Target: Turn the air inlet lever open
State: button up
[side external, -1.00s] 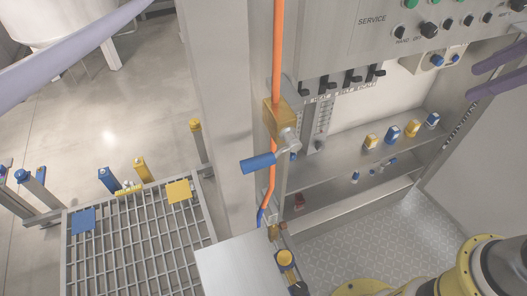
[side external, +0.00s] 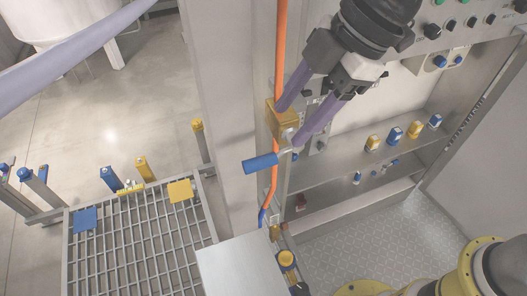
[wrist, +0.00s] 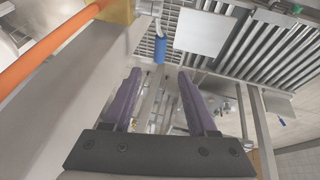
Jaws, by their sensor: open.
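The air inlet lever (side external: 260,163) has a blue handle and sticks out to the left from a brass valve body (side external: 281,118) on an orange pipe. In the wrist view the blue handle (wrist: 159,50) shows beyond the fingers, between their lines, with the yellow valve body (wrist: 118,10) at the top. My gripper (side external: 288,124) is open, with two purple fingers pointing down. In the side view its fingertips overlap the valve body and the lever's pivot. In the wrist view the gap between the fingers (wrist: 158,80) is empty. The valve is partly hidden by a finger.
The orange pipe (side external: 281,50) runs vertically beside a grey post (side external: 225,100). A shelf (side external: 330,178) with several blue and yellow fittings is at right. A grated platform (side external: 140,245) lies at lower left. A control panel (side external: 460,20) with knobs is at upper right.

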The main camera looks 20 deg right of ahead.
aim_at(260, 160)
jog(key=x, duration=1)
jog(key=shift+f, duration=0.3)
grip_shut()
dwell(1.0)
